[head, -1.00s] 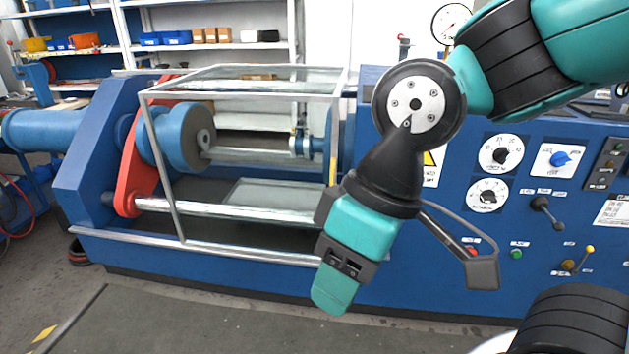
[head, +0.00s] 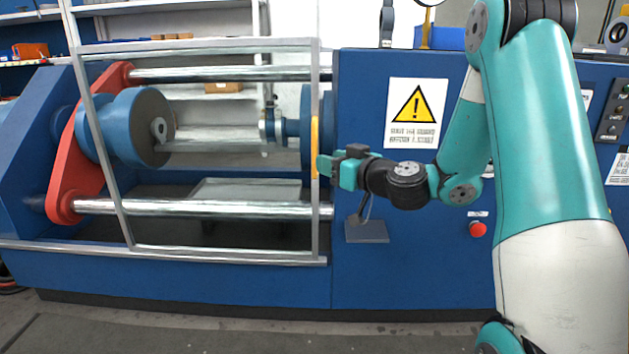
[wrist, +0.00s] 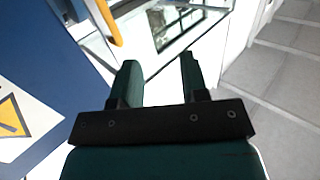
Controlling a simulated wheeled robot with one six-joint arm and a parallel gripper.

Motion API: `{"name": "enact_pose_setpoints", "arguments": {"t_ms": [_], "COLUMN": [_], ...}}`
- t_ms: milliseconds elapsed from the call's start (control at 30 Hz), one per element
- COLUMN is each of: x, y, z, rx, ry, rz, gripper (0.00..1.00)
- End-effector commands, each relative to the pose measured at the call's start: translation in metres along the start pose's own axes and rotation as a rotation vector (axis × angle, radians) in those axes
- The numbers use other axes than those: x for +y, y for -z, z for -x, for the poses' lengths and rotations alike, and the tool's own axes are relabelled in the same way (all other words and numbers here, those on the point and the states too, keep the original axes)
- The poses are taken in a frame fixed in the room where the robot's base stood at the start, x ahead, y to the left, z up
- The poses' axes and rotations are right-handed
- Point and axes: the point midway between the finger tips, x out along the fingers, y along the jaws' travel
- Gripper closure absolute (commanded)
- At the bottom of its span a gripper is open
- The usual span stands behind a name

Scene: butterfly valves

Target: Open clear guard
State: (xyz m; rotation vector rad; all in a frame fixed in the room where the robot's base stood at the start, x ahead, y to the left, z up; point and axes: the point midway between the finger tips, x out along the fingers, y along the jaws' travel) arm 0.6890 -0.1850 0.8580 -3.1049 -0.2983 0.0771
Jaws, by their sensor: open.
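The clear guard (head: 222,248) is a see-through panel in a grey metal frame, standing shut across the front of the blue machine's work space. A yellow-orange handle (head: 315,148) runs upright on its right edge. My gripper (head: 325,167) points left, its tip beside or overlapping the handle's lower half in the head view. In the wrist view my gripper (wrist: 158,68) is open, with nothing between its two green fingers. The handle (wrist: 108,22) shows there beyond the left finger, outside the gap. Whether a finger touches the handle cannot be told.
Behind the guard are steel bars (head: 205,208), a red arm (head: 82,150) and a blue round flange (head: 135,128). A warning sign (head: 417,113) and red button (head: 478,229) are on the blue panel near my arm. Floor in front is clear.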

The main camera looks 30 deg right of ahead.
Motion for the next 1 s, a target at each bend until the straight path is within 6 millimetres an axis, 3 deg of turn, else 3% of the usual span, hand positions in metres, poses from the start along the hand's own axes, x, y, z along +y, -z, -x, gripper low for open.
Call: {"name": "enact_pose_setpoints", "arguments": {"t_ms": [33, 100, 233, 333, 800, 1000], "x": [0.024, 0.045, 0.061, 0.063, 0.081, 0.089], "y": [-0.021, -0.028, -0.028, -0.024, -0.016, -0.018], "z": [0.004, 0.008, 0.008, -0.003, -0.106, -0.140], "rx": [0.018, 0.037, 0.050, 0.050, 0.052, 0.051], "ry": [-0.074, -0.145, -0.198, -0.198, -0.194, -0.195], "rz": [0.000, 0.008, 0.016, 0.019, 0.020, 0.019], "gripper": [0.59, 0.59, 0.59, 0.59, 0.59, 0.59]}}
